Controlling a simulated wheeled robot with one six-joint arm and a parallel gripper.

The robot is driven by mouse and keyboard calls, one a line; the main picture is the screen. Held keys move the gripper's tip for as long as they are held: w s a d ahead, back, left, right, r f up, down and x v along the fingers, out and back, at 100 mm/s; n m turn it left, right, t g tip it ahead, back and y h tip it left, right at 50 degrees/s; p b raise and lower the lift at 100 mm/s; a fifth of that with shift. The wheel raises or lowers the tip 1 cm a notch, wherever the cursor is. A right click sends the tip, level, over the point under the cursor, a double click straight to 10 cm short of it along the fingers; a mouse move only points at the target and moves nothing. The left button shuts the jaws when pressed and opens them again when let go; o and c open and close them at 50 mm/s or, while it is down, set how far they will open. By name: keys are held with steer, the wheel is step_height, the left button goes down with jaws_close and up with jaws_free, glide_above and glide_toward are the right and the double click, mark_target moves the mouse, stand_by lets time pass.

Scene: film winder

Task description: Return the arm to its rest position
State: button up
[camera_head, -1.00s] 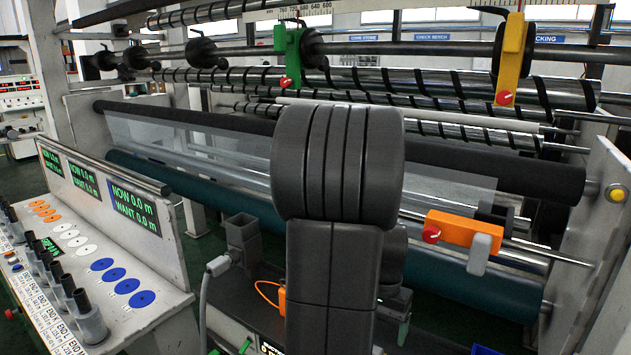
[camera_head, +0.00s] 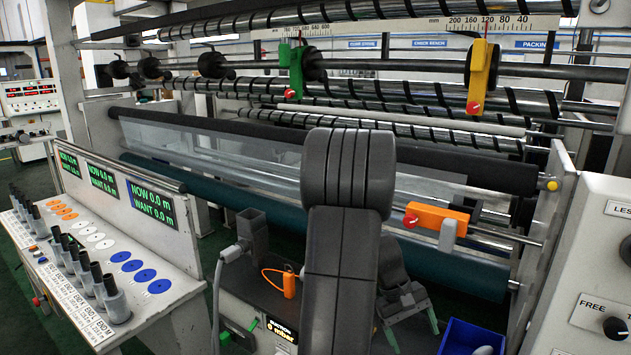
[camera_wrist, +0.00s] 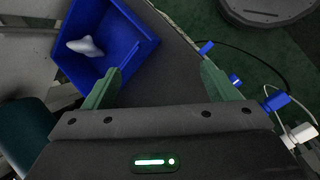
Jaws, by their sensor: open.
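My arm (camera_head: 341,255) stands folded in the lower middle of the head view, its dark links in front of the machine. My gripper (camera_head: 412,330) hangs low, just right of the arm, pointing down, its green fingertips partly visible. In the wrist view my gripper (camera_wrist: 160,82) has its two green fingers wide apart, with nothing between them but dark surface. It is empty.
A blue bin (camera_head: 455,338) stands right of my gripper; in the wrist view the bin (camera_wrist: 140,35) holds a crumpled white piece (camera_wrist: 86,46). The film winder's rollers (camera_head: 450,265) lie behind. A sloped console (camera_head: 165,315) stands left, a control panel (camera_head: 590,270) right.

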steer(key=w+a+n+t+h+p, duration=0.2)
steer(key=w+a+n+t+h, duration=0.3)
steer(key=w+n, duration=0.5)
steer(key=shift+w+a+f+n+t, duration=0.3)
steer(key=shift+w+a+t, duration=0.35)
steer(key=shift+w, duration=0.35)
steer(key=shift+r, duration=0.1)
